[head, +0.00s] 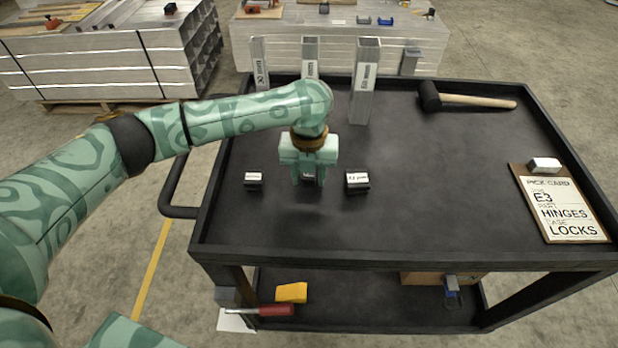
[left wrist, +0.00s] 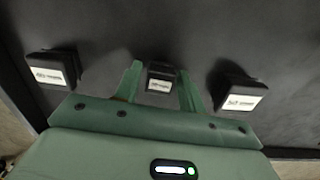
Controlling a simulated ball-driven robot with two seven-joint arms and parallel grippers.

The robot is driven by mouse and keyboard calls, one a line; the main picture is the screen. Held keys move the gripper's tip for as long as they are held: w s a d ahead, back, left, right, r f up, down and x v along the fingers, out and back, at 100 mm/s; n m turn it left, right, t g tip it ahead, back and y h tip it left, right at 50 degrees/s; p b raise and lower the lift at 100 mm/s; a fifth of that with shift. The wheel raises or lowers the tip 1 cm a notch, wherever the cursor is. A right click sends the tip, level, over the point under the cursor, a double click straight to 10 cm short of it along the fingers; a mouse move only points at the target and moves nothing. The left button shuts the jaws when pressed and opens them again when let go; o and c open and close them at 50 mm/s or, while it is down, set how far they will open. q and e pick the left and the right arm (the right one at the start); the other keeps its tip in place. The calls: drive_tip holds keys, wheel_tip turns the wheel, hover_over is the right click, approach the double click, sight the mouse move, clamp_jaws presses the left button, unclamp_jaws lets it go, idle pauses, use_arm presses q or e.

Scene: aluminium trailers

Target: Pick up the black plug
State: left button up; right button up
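Three black plugs with white labels stand in a row on the dark cart top (head: 440,180). In the head view the left plug (head: 253,182) and the right plug (head: 357,183) are in the clear. The middle plug (head: 308,175) is mostly hidden by my left gripper (head: 308,180), which points down over it. The left wrist view shows the left plug (left wrist: 52,72), the middle plug (left wrist: 160,80) and the right plug (left wrist: 236,98). There the left gripper's fingers (left wrist: 160,78) are open, one on each side of the middle plug, with a gap visible. My right gripper is not in view.
Upright aluminium tubes (head: 364,82) stand at the cart's back edge. A mallet (head: 465,101) lies back right, and a pick card (head: 565,208) front right. A raised rim borders the cart. The lower shelf holds a yellow item (head: 292,292) and a red-handled tool (head: 275,310). The centre right is clear.

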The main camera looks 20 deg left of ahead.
use_arm(q)
drive_tip(key=c, duration=0.6)
